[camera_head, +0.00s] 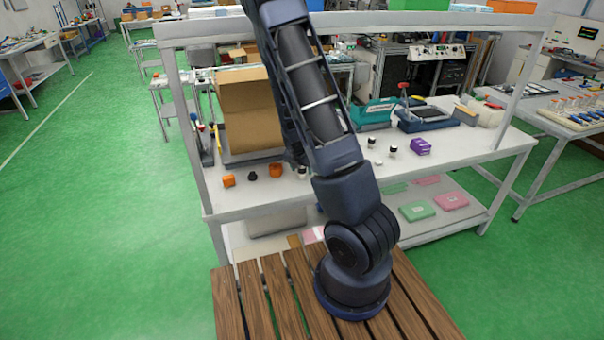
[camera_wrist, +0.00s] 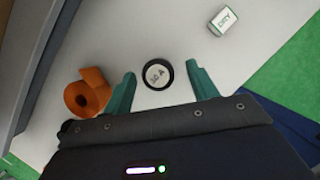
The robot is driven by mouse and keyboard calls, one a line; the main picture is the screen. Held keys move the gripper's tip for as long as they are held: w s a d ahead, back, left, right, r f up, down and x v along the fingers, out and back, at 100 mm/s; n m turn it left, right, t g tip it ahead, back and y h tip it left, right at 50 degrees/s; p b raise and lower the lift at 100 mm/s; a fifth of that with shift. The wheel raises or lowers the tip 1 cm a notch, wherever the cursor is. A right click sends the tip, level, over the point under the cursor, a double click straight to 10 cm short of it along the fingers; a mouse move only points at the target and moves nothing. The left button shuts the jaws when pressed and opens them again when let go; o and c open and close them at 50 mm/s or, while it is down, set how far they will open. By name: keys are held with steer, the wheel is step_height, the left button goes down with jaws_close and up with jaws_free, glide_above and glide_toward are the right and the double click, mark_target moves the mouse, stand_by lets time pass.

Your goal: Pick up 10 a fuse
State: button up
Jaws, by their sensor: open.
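A round black fuse (camera_wrist: 158,74) with a white top label, which seems to read 10 A, stands on the pale tabletop in the wrist view. My gripper (camera_wrist: 161,71) is open, with one green finger on each side of the fuse in the picture. There is a visible gap between the fuse and each finger. I cannot tell how far above the table the fingertips are. In the head view my arm hides the gripper, and I cannot tell which small item there is this fuse.
An orange roll-like piece (camera_wrist: 88,93) lies left of the left finger, and a small white labelled box (camera_wrist: 227,20) lies farther off.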

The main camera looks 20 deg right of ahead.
steer(key=shift+d+f, duration=0.1)
steer(key=shift+f, duration=0.35)
steer(key=shift+w+f, duration=0.1)
steer(key=shift+w, duration=0.05)
steer(key=shift+w+d, duration=0.15)
steer(key=c, duration=1.1)
steer(key=shift+o, duration=0.2)
